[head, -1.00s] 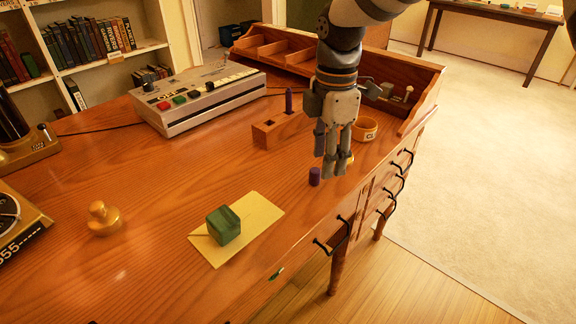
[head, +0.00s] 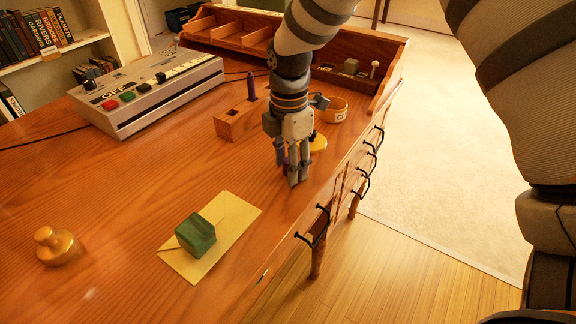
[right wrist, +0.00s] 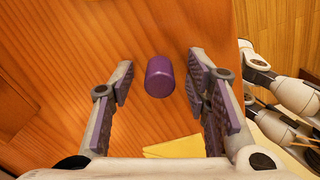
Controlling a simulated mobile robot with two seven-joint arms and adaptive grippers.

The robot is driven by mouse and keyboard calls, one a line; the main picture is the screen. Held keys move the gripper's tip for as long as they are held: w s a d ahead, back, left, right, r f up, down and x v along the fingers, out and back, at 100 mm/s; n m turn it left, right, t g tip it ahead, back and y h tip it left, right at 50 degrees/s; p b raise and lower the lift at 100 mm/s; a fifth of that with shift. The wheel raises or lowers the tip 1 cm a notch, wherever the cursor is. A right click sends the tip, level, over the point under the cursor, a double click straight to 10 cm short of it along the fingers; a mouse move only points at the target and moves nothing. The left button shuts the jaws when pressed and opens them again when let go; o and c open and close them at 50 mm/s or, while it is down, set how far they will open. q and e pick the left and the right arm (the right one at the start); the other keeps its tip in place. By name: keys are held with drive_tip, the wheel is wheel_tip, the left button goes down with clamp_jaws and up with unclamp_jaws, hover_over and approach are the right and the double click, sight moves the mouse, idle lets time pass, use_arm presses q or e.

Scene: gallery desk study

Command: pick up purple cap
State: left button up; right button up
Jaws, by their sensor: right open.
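The purple cap (right wrist: 160,77) is a short, rounded cylinder standing on the wooden desk. In the right wrist view it sits between the two fingers of my right gripper (right wrist: 158,82), nearer the right finger, with visible gaps on both sides. In the head view my right gripper (head: 290,176) points down low over the desk near its front edge. Its open fingers almost fully hide the cap there.
A green block (head: 195,236) rests on an envelope (head: 232,217). A brass knob (head: 58,248) is further left.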

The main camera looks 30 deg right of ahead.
drive_tip(key=shift+r, duration=0.1)
drive_tip(key=c, duration=0.8)
drive_tip(key=shift+c, duration=0.2)
